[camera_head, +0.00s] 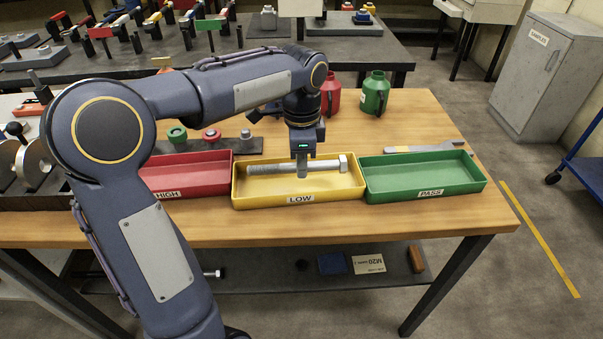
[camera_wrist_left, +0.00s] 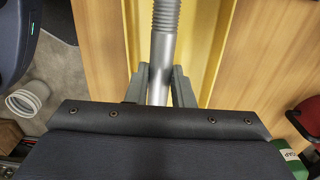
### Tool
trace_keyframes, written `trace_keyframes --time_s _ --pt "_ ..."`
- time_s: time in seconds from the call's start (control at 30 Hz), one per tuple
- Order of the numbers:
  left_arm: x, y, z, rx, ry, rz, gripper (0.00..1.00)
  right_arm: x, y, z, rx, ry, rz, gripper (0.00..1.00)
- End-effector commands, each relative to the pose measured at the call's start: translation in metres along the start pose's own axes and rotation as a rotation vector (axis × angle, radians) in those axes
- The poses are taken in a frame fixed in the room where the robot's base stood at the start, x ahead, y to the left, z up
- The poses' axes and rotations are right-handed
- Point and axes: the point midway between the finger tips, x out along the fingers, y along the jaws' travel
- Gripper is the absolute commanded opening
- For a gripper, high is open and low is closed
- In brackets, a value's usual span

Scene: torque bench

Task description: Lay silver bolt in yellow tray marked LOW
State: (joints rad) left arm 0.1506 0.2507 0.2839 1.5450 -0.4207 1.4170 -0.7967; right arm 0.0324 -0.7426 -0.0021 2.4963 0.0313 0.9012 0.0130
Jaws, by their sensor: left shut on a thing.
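A silver bolt (camera_head: 325,167) with a hex head at its right end lies lengthwise over the yellow tray marked LOW (camera_head: 300,199). My left gripper (camera_head: 302,174) points down over the tray and is shut on the bolt's shank. In the left wrist view the bolt (camera_wrist_left: 163,45) runs between the two fingers (camera_wrist_left: 160,85), its threaded end away from the gripper, with the yellow tray (camera_wrist_left: 205,50) beneath. I cannot tell whether the bolt touches the tray floor. My right gripper is not in view.
A red tray marked HIGH (camera_head: 200,186) stands left of the yellow one, partly behind my arm. A green tray marked PASS (camera_head: 425,187) stands right. Behind are a wrench (camera_head: 425,147), a red container (camera_head: 331,97) and a green container (camera_head: 375,97).

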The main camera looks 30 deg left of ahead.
Motion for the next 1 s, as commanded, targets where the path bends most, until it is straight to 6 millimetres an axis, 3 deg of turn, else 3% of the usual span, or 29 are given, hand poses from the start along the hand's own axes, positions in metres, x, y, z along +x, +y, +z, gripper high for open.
trace_keyframes --time_s 0.33,0.57,0.97,1.0 --pt "0.020 -0.017 -0.002 -0.001 0.001 -0.002 0.00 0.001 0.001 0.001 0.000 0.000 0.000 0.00" --pt "0.050 -0.018 -0.002 -0.001 0.001 -0.001 0.00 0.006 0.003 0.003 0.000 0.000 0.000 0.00" --pt "0.054 -0.018 -0.002 0.000 0.002 -0.003 0.00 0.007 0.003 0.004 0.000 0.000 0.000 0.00" --pt "0.056 -0.018 -0.002 0.000 0.000 -0.001 0.23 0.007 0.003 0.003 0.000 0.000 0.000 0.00"
